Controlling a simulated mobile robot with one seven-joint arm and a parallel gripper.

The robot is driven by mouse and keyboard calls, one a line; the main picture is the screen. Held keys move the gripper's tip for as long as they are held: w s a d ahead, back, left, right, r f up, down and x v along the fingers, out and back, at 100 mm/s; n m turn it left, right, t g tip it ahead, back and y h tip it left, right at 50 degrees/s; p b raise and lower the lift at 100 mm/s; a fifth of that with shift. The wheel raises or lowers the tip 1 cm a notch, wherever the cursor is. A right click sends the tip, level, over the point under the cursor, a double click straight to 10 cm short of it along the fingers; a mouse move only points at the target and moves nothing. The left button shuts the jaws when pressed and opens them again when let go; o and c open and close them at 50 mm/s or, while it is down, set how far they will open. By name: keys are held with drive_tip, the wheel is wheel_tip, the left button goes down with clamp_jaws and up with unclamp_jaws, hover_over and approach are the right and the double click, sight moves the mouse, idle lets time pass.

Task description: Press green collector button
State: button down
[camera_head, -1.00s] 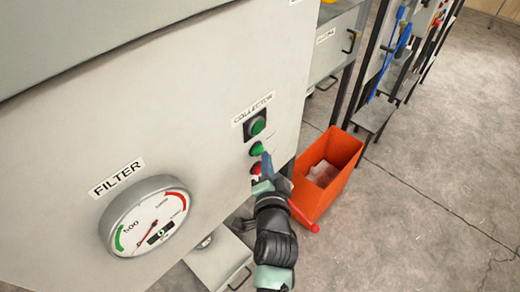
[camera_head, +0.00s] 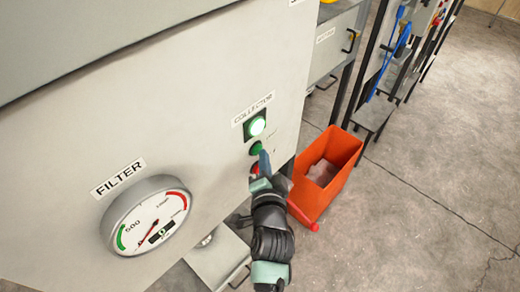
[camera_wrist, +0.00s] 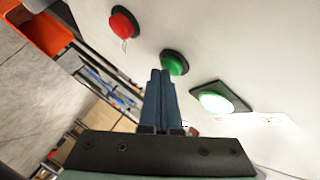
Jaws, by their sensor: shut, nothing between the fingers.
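The green collector button (camera_head: 256,148) sits on the grey panel under the COLLECTOR label (camera_head: 253,109). It also shows in the wrist view (camera_wrist: 174,64), just beyond my fingertips. Above it in the head view, the square indicator lamp (camera_head: 257,126) glows bright green-white; it also glows in the wrist view (camera_wrist: 221,102). A red button (camera_head: 255,168) is below the green one, partly hidden by my gripper; it is clear in the wrist view (camera_wrist: 124,23). My gripper (camera_head: 264,157) is shut and empty, its blue fingertips at the green button. Whether they touch it I cannot tell.
A FILTER gauge (camera_head: 151,217) sticks out from the panel at the left. An orange bin (camera_head: 337,151) stands on the floor right of the panel. Racks with blue tools (camera_head: 391,58) stand farther back. The concrete floor at the right is clear.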

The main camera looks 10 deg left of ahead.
drive_tip(key=shift+w+a, duration=0.1)
drive_tip(key=shift+a, duration=0.05)
idle(0.4)
drive_tip(key=shift+s+d+b, duration=0.5)
drive_tip(key=shift+s+d, duration=0.1)
drive_tip(key=shift+d, duration=0.2)
drive_tip(key=shift+d, duration=0.1)
drive_tip(key=s+d+b, duration=0.1)
drive_tip(key=d, duration=0.1)
drive_tip(key=s+d+b, duration=0.1)
drive_tip(key=s, duration=0.1)
drive_tip(key=shift+d, duration=0.4)
idle(0.4)
